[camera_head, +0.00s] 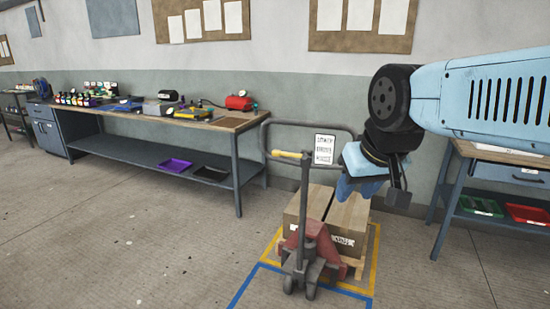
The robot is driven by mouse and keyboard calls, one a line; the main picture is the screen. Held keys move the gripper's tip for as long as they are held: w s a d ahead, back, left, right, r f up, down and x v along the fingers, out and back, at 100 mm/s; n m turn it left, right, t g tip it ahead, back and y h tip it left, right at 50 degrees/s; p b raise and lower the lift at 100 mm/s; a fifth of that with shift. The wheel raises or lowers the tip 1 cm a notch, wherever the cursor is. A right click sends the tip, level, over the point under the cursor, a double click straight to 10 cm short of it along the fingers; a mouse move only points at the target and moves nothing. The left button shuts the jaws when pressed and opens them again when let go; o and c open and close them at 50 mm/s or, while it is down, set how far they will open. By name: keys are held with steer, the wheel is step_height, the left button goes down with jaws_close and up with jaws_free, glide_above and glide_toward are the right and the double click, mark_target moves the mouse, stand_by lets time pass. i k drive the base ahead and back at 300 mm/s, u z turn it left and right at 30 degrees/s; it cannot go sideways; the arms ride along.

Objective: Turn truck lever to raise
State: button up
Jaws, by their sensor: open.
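A pallet truck (303,215) stands in the middle of the camera_head view, with a dark upright shaft and a dark looped handle. A small printed card (324,149) shows within the right part of the loop. My gripper (358,190) hangs to the right of the handle, pointing down, open and apart from the lever. The arm comes in from the right. The gripper partly covers the boxes behind it.
Cardboard boxes (347,222) sit on a pallet behind the truck's red base, inside yellow and blue floor lines. A workbench (237,122) with paints and tools stands at the left. Another bench (468,150) with trays stands at the right. The floor at front left is clear.

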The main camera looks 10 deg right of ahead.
mark_target(275, 153)
steer(key=u, duration=0.05)
steer(key=k, duration=1.05)
steer(key=z, duration=0.8)
steer(key=i, duration=2.2)
steer(key=u, duration=0.8)
steer(key=k, duration=0.85)
steer(key=u, duration=0.2)
steer(key=i, duration=0.55)
steer(key=z, duration=0.05)
